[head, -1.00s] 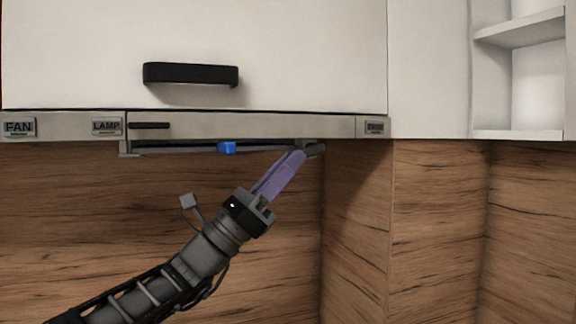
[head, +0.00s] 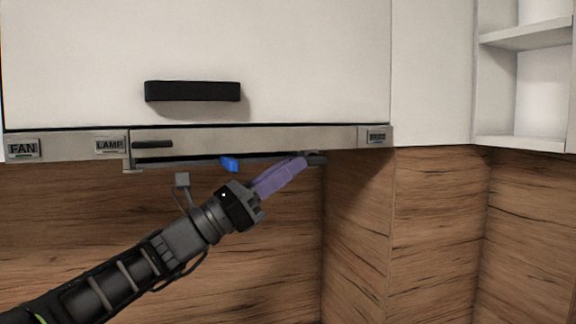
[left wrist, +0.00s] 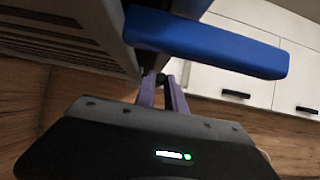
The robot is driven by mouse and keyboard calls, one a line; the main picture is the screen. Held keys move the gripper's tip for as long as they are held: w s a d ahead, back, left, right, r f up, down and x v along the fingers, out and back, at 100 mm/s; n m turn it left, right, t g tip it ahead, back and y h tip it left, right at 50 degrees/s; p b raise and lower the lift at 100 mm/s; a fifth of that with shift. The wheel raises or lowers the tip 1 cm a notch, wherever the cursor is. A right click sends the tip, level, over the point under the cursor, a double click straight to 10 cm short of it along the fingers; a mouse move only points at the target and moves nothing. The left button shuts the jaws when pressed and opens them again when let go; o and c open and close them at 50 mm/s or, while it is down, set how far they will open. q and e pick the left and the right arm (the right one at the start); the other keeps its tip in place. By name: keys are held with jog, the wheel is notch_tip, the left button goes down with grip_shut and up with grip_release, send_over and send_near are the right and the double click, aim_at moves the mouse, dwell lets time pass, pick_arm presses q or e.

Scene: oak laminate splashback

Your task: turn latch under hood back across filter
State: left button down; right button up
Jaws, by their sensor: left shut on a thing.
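A blue bar (head: 229,164), which looks like the latch, sits under the hood (head: 260,140) near the middle of its front edge. In the left wrist view the blue bar (left wrist: 208,42) is large and close, crossing above my gripper. The slotted filter (left wrist: 45,35) shows at the upper left of that view. My left gripper (head: 302,162) reaches up from the lower left, to the right of the blue bar. Its purple fingers are shut on a dark grey piece (head: 317,158) at the hood's right underside. The fingers partly hide that piece, and its exact shape is unclear. My right gripper is out of view.
A white cabinet door with a black handle (head: 193,91) is above the hood. FAN (head: 24,149) and LAMP (head: 110,146) buttons are on the hood's front. The wood splashback (head: 90,215) stands behind my arm. Open shelves (head: 525,85) are at the right.

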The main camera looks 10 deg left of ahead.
pick_arm(q)
jog(key=c, duration=1.7)
grip_release()
jog(key=b+v, duration=0.3)
jog(key=v, duration=0.4)
jog(key=shift+s+a+f, duration=0.2)
jog(key=shift+a, duration=0.1)
